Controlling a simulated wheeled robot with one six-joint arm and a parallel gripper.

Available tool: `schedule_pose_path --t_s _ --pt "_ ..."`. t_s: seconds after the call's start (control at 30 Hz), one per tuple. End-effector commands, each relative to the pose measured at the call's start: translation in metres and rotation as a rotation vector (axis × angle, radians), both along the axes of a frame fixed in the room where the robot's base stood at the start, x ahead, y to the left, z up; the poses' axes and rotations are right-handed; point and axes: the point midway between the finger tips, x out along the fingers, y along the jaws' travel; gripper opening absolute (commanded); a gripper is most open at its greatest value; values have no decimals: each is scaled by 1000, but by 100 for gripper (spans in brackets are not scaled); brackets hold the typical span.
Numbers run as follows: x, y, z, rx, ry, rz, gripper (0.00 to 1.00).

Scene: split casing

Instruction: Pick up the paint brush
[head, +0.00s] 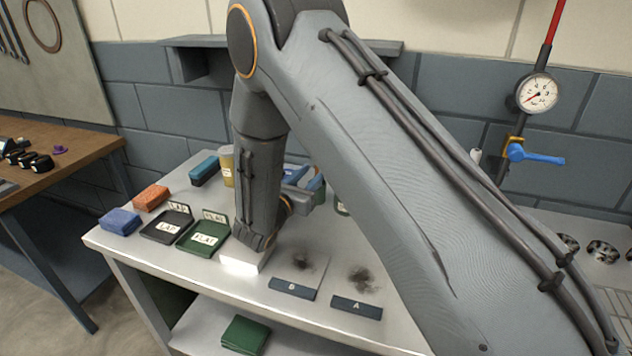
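I cannot make out a paint brush in the head view. My arm crosses the middle of the picture and hides part of the table behind it. My wrist hangs over the table at the centre, and my gripper's fingers cannot be made out. Small blue pieces (296,172) show between the arm links, too covered to identify.
The light table (130,243) holds blue (120,221) and orange (151,197) blocks, a black LAP tray (166,229), a green FLAT tray (203,238), a yellowish can (227,168), and dark smudges by labels B (292,289) and A (356,307). A gauge (538,93) hangs at right.

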Motion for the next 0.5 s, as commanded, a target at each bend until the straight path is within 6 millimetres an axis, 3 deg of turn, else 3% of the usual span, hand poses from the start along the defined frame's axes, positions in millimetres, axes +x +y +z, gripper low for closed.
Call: schedule_pose_path --t_s 0.1,0.5 --pt "12 -13 1 0 0 -11 36" --pt "54 -33 -2 1 -1 -12 36"
